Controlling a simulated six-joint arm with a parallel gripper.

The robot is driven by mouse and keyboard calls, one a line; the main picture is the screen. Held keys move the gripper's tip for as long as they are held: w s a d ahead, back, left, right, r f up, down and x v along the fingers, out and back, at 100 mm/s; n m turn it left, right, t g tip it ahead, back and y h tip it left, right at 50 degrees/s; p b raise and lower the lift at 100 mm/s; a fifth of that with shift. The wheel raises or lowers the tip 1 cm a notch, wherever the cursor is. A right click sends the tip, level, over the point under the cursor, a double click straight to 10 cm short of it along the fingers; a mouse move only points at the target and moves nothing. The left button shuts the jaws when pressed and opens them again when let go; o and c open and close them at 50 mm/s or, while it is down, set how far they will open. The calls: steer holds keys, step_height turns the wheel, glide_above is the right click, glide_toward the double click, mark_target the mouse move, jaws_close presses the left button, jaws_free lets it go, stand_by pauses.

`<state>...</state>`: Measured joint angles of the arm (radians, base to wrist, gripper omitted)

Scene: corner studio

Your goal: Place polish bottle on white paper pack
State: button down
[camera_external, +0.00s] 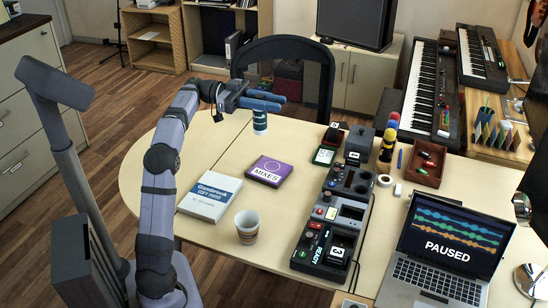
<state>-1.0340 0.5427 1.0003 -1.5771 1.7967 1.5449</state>
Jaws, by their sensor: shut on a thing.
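The polish bottle (260,122), a small white and blue cylinder, is upright below the fingers near the table's back edge. My gripper (270,102) reaches over it from the left and is shut on its upper part, which the blue fingers hide. I cannot tell whether the bottle's base touches the table. The white paper pack (210,196), a flat white block with a blue label side, lies on the table's left part, nearer the camera than the bottle. Nothing lies on its top.
A purple box marked MIXES (270,171) lies between the bottle and the pack's right side. A paper cup (247,227) stands in front of it. A dark control console (335,220), a red tray (425,163) and a laptop (445,260) fill the right. A chair (290,70) stands behind.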

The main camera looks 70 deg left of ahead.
steer(key=s+a+f+n+t+y, duration=0.2)
steer(key=s+a+f+n+y, duration=0.15)
steer(key=s+a, duration=0.35)
steer(key=s+a+f+n+t+y, duration=0.2)
steer(key=s+a+f+y, duration=0.25)
steer(key=s, duration=0.35)
step_height(320, 180, down, 19)
steer(key=n+y, duration=0.1)
steer(key=shift+d+t+y, duration=0.25)
steer(key=shift+t+y, duration=0.15)
steer(key=shift+w+f+b, duration=0.1)
steer(key=shift+b, duration=0.25)
steer(key=c, duration=1.5)
jaws_free()
steer(key=shift+n, duration=0.25)
steer(key=shift+o, duration=0.2)
